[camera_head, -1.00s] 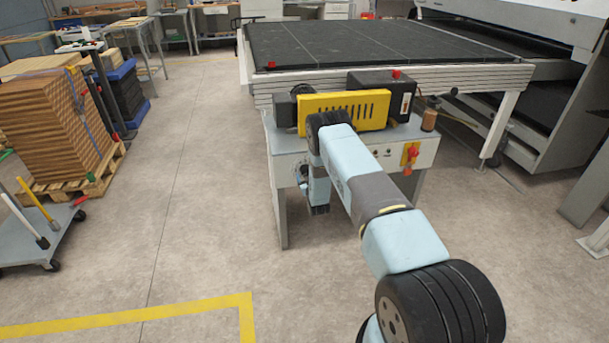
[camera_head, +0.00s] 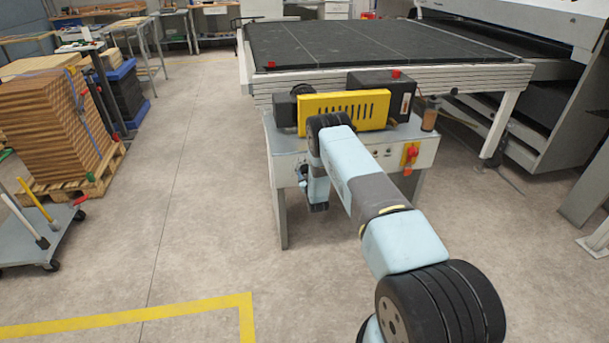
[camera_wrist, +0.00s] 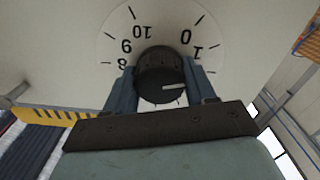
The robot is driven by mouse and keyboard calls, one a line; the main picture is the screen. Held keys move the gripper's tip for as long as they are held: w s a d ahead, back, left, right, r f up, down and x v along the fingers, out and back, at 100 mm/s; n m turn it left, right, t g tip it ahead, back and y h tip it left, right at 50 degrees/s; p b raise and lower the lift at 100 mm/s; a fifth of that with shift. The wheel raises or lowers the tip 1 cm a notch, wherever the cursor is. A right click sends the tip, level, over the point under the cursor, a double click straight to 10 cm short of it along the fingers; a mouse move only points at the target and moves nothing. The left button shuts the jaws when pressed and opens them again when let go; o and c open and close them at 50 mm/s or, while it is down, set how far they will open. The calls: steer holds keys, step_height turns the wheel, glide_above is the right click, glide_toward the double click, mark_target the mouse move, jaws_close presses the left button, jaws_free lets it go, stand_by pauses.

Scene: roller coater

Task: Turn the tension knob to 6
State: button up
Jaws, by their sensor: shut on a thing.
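The tension knob (camera_wrist: 162,78) is a dark round knob with a white pointer line on its face, on a pale dial plate (camera_wrist: 163,14). In the wrist view the dial is upside down: 8, 9, 10, 0 and 1 can be read, and the other numerals are hidden. The pointer line points right, towards the right finger; I cannot tell at which number. My gripper (camera_wrist: 163,74) is shut on the knob, one blue-grey finger on each side. In the head view my wrist (camera_head: 317,188) is at the left front of the machine's cabinet (camera_head: 284,155); the knob is hardly visible there.
A yellow slotted cover (camera_head: 344,111) sits above the cabinet. A red-and-yellow switch (camera_head: 410,154) is on its right front. A black-topped table (camera_head: 370,45) stands behind. A trolley (camera_head: 35,228) and stacked boards (camera_head: 50,125) are at left. The floor between is clear.

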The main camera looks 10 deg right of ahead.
steer(key=shift+c, duration=0.6)
steer(key=shift+a, duration=0.4)
steer(key=shift+d, duration=0.2)
steer(key=shift+s+f+m, duration=0.1)
steer(key=shift+m, duration=0.5)
